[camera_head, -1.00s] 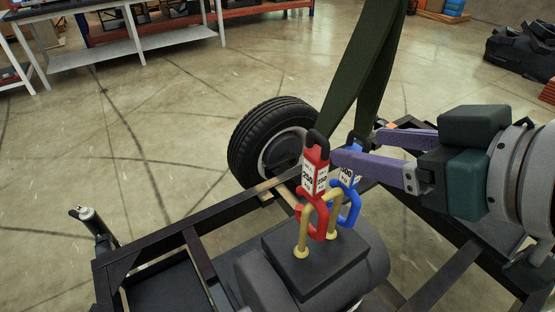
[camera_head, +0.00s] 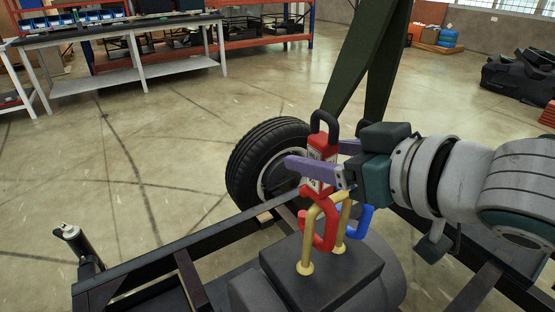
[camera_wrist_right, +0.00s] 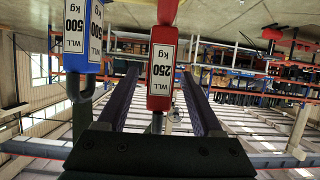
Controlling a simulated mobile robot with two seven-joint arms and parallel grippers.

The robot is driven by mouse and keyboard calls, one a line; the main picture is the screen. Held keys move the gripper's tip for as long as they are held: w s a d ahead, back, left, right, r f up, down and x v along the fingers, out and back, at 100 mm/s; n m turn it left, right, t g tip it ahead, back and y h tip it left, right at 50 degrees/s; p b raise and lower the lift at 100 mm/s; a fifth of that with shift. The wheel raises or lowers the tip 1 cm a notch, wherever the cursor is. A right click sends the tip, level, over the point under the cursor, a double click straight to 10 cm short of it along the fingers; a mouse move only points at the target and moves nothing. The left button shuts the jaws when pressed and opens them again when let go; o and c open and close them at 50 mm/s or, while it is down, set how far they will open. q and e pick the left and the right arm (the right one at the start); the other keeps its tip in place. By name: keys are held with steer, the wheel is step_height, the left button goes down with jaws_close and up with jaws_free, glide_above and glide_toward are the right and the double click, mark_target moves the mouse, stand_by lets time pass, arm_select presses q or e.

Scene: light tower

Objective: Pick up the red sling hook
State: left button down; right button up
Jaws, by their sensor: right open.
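The red sling hook (camera_head: 323,142) hangs upright, with a dark shackle on top and its red hook low at the yellow bars (camera_head: 308,240). Its label reads WLL 250 kg in the right wrist view (camera_wrist_right: 162,36). My right gripper (camera_head: 312,157) is open, with its purple fingers on either side of the red hook's body. In the right wrist view gaps show between the red body and the fingers. The blue sling hook (camera_head: 362,220), labelled 500 kg in the right wrist view (camera_wrist_right: 84,38), is mostly hidden behind. My left gripper is out of view.
The yellow bars rise from a dark block (camera_head: 335,268) on a black metal frame (camera_head: 150,268). A tyre (camera_head: 262,150) and dark green beams (camera_head: 360,60) stand just behind. A grey workbench (camera_head: 130,38) is far off at the back left. The floor at left is clear.

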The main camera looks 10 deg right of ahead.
steer(key=shift+x, duration=1.35)
jaws_close()
steer(key=shift+r, duration=0.15)
